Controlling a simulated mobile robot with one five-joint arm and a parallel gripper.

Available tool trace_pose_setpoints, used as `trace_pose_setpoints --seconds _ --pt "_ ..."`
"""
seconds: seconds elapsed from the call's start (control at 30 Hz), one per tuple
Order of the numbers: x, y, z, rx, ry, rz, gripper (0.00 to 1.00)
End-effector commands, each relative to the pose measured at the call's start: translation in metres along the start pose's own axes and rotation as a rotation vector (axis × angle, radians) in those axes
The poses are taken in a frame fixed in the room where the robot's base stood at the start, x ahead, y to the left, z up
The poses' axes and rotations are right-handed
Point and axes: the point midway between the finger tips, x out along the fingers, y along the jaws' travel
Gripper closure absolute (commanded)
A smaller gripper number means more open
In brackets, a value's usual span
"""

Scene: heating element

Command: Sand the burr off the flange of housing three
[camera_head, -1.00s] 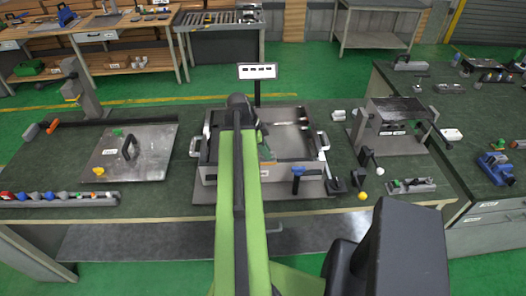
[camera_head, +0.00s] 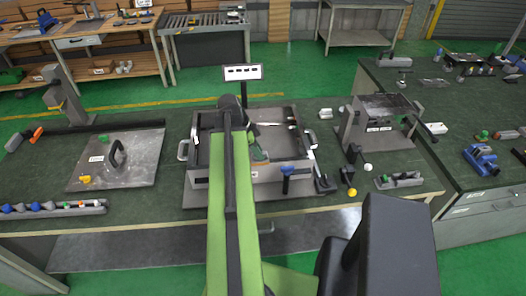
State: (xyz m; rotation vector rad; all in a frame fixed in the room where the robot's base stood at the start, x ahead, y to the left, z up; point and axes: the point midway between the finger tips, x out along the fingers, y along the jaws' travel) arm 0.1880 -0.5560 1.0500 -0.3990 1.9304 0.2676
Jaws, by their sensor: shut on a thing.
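An open metal box (camera_head: 268,174) with side handles stands on a mat in the middle of the bench. My green arm (camera_head: 231,210) reaches over it, its dark elbow (camera_head: 229,103) above the box's back left part. A green piece (camera_head: 259,152), probably my forearm, shows inside the box beside the arm. My gripper is hidden behind my arm, and so is anything it holds. No housing three, flange or burr can be made out. A blue-handled tool (camera_head: 287,172) stands at the box's front right.
A rail with small blue and grey parts (camera_head: 52,208) lies front left. A metal stand (camera_head: 378,122) is at right. A small sign (camera_head: 242,73) rises behind the box.

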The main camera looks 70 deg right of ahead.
Motion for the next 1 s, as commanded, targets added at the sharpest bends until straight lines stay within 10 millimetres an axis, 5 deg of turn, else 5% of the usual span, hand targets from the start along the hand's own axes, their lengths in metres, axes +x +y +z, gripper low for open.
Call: trace_pose_setpoints --seconds 1.0 --pt "-0.020 0.000 0.053 -0.001 -0.002 0.000 1.00"
